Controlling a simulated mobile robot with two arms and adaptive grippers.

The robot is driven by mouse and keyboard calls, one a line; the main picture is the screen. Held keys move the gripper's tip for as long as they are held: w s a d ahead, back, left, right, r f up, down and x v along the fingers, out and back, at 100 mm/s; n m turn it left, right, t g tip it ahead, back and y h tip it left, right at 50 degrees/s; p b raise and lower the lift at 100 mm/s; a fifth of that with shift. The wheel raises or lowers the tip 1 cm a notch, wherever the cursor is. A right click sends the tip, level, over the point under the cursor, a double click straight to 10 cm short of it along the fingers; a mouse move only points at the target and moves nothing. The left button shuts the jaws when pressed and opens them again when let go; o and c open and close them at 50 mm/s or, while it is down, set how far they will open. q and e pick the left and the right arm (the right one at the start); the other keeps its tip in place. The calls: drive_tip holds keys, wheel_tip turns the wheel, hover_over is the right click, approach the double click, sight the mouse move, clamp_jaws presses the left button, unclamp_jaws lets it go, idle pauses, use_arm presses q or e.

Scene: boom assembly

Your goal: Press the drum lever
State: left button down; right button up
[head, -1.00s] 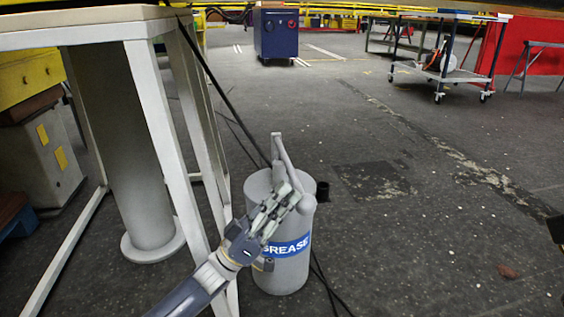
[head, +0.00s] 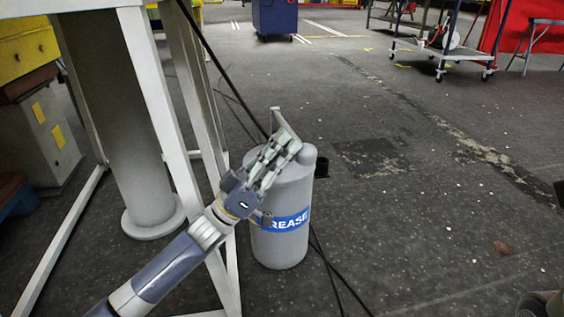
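The drum (head: 285,245) is a grey cylinder with a blue band lettered "GREASE", upright on the floor near the middle of the head view. Its grey lever (head: 280,119) rises at the top and slopes down to a rounded fitting (head: 305,155) on the right. My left gripper (head: 283,143) reaches over the drum's top from the lower left, its fingertips at the lever's lower part. I cannot tell if they touch it, and the fingers' spacing is unclear. The fingers hide part of the drum's top.
A white-legged table frame (head: 150,130) stands close on the drum's left, around a thick grey column (head: 125,120). Dark cables (head: 325,265) run behind the drum and along the floor. A wheeled cart (head: 440,50) stands far right. Floor right of the drum is mostly clear.

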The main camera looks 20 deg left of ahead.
use_arm(q)
wheel_tip(320, 180, up, 4)
drive_tip(key=shift+s+r, duration=0.1)
drive_tip(key=shift+a, duration=0.1)
idle(0.6)
